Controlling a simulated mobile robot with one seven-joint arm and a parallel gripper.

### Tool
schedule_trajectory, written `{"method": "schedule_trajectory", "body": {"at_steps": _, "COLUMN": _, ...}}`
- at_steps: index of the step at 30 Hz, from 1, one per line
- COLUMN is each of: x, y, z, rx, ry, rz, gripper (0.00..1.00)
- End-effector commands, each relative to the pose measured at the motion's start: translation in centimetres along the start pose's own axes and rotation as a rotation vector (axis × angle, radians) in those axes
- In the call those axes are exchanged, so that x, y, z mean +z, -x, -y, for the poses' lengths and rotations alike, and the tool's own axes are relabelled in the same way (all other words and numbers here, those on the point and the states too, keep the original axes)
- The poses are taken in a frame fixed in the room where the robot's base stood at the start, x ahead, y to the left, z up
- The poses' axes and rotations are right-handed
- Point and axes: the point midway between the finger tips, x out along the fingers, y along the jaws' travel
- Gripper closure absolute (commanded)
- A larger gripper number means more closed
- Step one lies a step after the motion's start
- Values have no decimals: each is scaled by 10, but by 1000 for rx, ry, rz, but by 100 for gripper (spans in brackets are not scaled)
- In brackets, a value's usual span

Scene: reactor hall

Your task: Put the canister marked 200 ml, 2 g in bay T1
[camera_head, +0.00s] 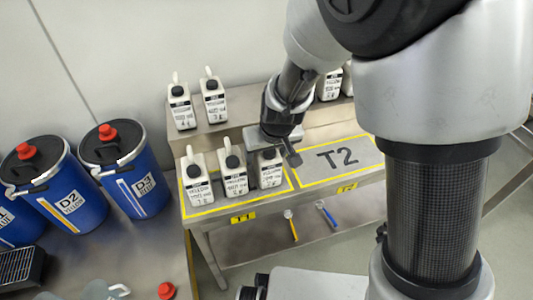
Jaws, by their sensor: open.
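Three white canisters with black caps stand upright in the yellow-outlined bay T1 (215,206) on the lower level of the bench: a left one (197,190), a middle one (235,184) and a right one (270,177). My gripper (279,151) is open at the top of the right canister, partly covering it; I cannot tell whether its fingers are around it. More white canisters stand on the raised shelf: two at the left (181,112) (214,106) and others (329,89) partly behind my arm. The label print is too small to tell which one reads 200 ml, 2 g.
Bay T2 (315,172) to the right shows no canister in its visible part. Blue drums with red caps, including D2 (70,200), stand at the left. Two small tools (292,228) (327,215) lie below the bench top. My arm hides the right side.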

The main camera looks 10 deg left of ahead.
Motion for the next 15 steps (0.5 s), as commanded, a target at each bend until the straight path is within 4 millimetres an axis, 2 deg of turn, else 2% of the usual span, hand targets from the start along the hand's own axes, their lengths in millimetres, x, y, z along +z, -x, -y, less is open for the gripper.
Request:
{"method": "schedule_trajectory", "body": {"at_steps": 9, "x": -3, "y": 70, "z": 1, "rx": -2, "ry": 2, "rz": -3, "gripper": 33}}
{"method": "schedule_trajectory", "body": {"at_steps": 15, "x": -2, "y": 103, "z": 1, "rx": -2, "ry": 1, "rz": -1, "gripper": 33}}
